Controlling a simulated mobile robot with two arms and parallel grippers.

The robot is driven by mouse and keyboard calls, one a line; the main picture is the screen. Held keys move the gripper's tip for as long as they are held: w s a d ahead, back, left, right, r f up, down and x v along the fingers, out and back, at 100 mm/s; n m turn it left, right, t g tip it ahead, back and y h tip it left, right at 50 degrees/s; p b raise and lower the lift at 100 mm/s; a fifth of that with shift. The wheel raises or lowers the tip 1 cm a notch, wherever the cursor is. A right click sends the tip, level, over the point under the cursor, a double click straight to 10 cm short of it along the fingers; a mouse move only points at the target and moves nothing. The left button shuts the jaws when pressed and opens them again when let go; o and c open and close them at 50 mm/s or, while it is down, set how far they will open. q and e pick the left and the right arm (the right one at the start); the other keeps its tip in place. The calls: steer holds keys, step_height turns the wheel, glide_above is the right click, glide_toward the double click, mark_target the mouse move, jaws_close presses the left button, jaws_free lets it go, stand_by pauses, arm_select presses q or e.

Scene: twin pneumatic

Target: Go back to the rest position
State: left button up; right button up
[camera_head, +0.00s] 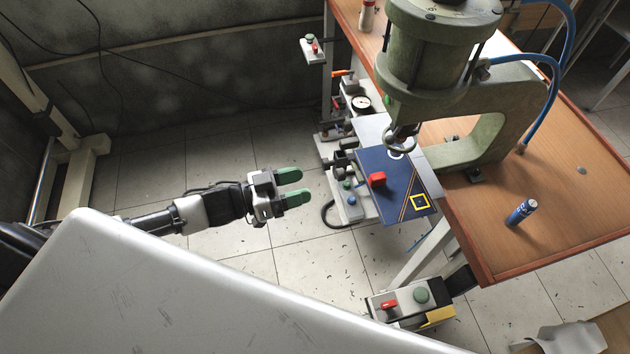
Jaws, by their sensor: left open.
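My left gripper (296,187) shows in the head view with green-tipped fingers. It is open and empty, pointing right over the tiled floor, left of the pneumatic press (430,50) and apart from it. A blue plate (385,200) lies in front of the press at the table's left edge, with a red block (377,179) on it and a yellow square outline (420,202) near its corner. My right gripper is not in this view.
The wooden table (560,190) carries a blue cylinder (520,212) and a red-and-white cylinder (367,14). A control box (410,302) with red and green buttons is below the table's front. Gauge and valves (350,190) hang left of the table. Floor around my left gripper is clear.

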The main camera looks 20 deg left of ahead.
arm_select(q)
steer(key=shift+s+a, duration=0.1)
steer(key=shift+a, duration=0.1)
stand_by(0.4)
steer(key=w+a+f+n+t+y, duration=0.15)
steer(key=a+f+y, duration=0.25)
steer(key=f, duration=0.5)
steer(key=a+f+n+y, duration=0.2)
steer(key=a+f+y, duration=0.15)
steer(key=f, duration=0.55)
steer(key=s+a+f+n+g+y, duration=0.1)
steer(key=s+a+f+g+y, duration=0.15)
steer(key=s+f, duration=0.4)
steer(key=s+a+f+n+g+y, duration=0.1)
steer(key=s+f+g+y, duration=0.15)
steer(key=s+f, duration=0.4)
steer(key=s+d+f+g, duration=0.2)
steer(key=s+f, duration=0.2)
steer(key=s, duration=0.3)
steer(key=s+d+f+g+y, duration=0.1)
steer(key=s+f, duration=0.3)
steer(key=s, duration=0.4)
steer(key=s+d+f+g+y, duration=0.1)
steer(key=s+d+f+g, duration=0.1)
steer(key=s+f, duration=0.3)
steer(key=s+g, duration=0.1)
steer(key=s, duration=0.1)
steer(key=shift+s+d+n, duration=0.3)
steer(key=shift+s+n, duration=0.05)
steer(key=shift+w, duration=0.1)
